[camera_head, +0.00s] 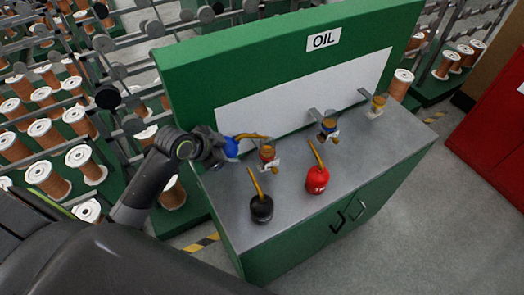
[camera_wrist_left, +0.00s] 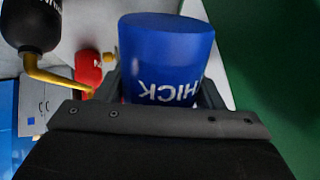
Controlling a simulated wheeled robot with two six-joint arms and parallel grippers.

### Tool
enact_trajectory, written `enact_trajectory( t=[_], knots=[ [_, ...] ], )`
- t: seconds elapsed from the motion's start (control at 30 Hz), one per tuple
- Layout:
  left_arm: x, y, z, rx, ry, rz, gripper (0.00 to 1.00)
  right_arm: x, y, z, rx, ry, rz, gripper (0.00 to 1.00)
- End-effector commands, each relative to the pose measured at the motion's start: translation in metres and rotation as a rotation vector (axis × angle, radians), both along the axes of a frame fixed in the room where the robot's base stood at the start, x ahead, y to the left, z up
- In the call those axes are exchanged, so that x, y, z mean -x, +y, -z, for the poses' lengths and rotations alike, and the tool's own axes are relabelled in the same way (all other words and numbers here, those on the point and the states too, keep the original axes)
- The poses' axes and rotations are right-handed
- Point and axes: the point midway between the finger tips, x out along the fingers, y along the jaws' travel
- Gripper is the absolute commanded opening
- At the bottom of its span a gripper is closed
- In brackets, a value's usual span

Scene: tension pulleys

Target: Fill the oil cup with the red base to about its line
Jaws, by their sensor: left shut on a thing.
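The oil cup with the red base (camera_head: 268,158) is mounted at the left of the bench's back panel. Its fill level and line are too small to read. My left gripper (camera_head: 222,148) is shut on a blue oil can (camera_head: 231,148), beside the cup on its left. The can's yellow spout (camera_head: 250,136) points right, with its tip close above the cup; I cannot tell whether it touches. In the left wrist view the blue can (camera_wrist_left: 167,60) sits between the fingers, with white letters reading HICK upside down. My right gripper is not in view.
A black can (camera_head: 262,209) and a red can (camera_head: 317,180) stand on the metal bench top (camera_head: 365,160). Cups with a blue base (camera_head: 328,131) and a yellow base (camera_head: 377,107) are farther right. A green back panel (camera_head: 245,70) rises behind. The front right of the bench is clear.

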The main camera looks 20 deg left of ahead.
Motion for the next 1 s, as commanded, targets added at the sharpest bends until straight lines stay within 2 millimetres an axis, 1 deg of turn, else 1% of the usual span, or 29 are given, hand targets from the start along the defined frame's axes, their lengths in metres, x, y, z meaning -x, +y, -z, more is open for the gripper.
enact_trajectory(
  t=[0.03,0.7,1.0],
  knots=[
    [-0.001,-0.001,-0.003,-0.003,0.0,0.0,0.27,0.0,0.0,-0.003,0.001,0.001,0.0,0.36],
    [0.0,0.0,-0.009,-0.063,0.052,0.001,0.27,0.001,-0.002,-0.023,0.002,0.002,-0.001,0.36],
    [0.0,0.0,-0.009,-0.08,0.07,0.001,0.27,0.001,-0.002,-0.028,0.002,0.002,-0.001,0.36]
  ],
)
